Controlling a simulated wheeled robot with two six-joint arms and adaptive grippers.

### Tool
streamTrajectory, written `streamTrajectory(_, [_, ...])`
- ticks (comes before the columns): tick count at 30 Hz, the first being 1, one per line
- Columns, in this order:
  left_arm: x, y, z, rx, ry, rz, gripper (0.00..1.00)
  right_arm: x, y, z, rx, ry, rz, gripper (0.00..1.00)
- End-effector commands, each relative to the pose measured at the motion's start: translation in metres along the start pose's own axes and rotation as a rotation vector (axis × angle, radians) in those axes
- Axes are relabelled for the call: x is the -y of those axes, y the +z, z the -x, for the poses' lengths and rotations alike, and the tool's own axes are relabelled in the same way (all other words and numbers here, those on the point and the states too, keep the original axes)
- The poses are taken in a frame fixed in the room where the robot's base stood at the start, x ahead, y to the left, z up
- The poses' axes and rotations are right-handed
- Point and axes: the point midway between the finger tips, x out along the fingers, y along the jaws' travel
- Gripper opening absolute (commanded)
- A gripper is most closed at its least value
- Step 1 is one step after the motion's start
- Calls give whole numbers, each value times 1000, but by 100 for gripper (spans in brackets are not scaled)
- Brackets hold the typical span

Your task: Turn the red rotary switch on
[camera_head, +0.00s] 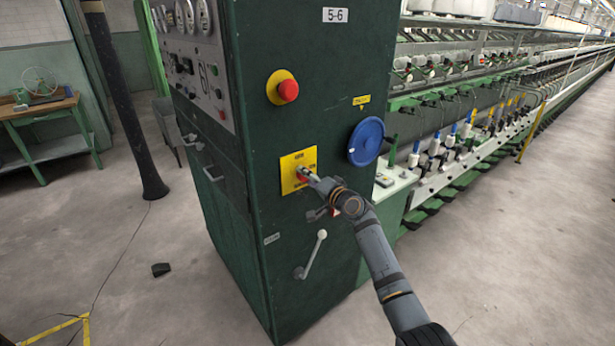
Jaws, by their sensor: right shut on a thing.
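The red rotary switch (302,178) sits on a yellow plate (291,160) on the end face of a dark green machine cabinet (330,80). Only a bit of its red shows, as my right gripper covers most of it. My right gripper (308,175) comes in from the lower right and is shut on the switch. The switch's exact angle and the lettering on the plate are too small or hidden to read. My left gripper is not in view.
Above the switch is a red mushroom button (288,91) on a yellow base. A blue disc (366,142) is to the right, and a lever with a white knob (313,255) is below. Spinning frames (480,110) run along the right. Open floor (520,240) lies at the right.

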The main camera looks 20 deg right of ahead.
Motion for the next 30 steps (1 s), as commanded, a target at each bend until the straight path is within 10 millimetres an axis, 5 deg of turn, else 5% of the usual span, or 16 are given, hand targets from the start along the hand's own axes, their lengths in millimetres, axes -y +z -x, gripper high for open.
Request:
streamTrajectory(15, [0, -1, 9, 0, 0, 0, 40, -1, 0, 0, 22, -1, -326, 12])
streamTrajectory(30, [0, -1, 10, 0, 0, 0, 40, -1, 0, 0, 25, -3, -388, 13])
